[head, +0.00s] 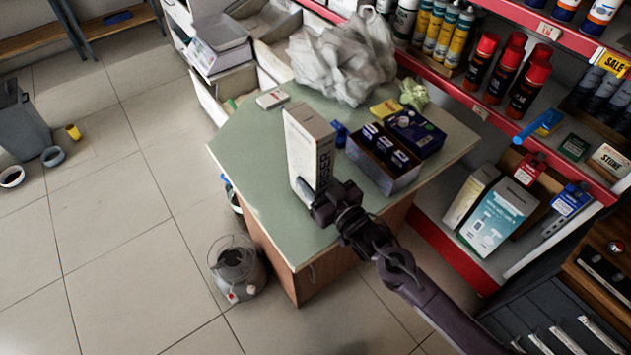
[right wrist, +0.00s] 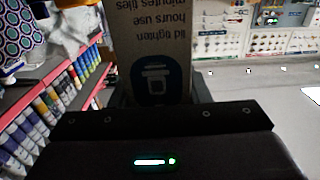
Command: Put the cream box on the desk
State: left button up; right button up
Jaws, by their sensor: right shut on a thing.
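The cream box (head: 306,148) is tall and narrow and stands upright over the green-topped desk (head: 250,165). My right gripper (head: 312,196), reaching in from the lower right in the head view, is shut on the lower part of the box. I cannot tell if the box's base touches the desktop. In the right wrist view the printed box face (right wrist: 153,40) rises straight up from the gripper, its lower end hidden by the gripper body. My left gripper is not in view.
Right of the box is an open carton (head: 382,160) with dark packs. Crumpled plastic (head: 345,60) covers the desk's back; a small white box (head: 272,99) lies at its back left. The desk's left side is clear. Red-edged shelves (head: 450,85) stand close right.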

jog(key=shift+f, duration=0.45)
jog(key=shift+f, duration=0.1)
jog(key=o, duration=1.1)
jog(key=shift+f, duration=0.1)
jog(key=shift+r, duration=0.25)
jog(key=v, duration=1)
jog(key=shift+s+d+f+b, duration=0.2)
jog(key=shift+s+b, duration=0.1)
jog(key=shift+b, duration=0.1)
jog(key=shift+s+d+r, duration=0.1)
jog(key=shift+s+d, duration=0.3)
jog(key=shift+s, duration=0.15)
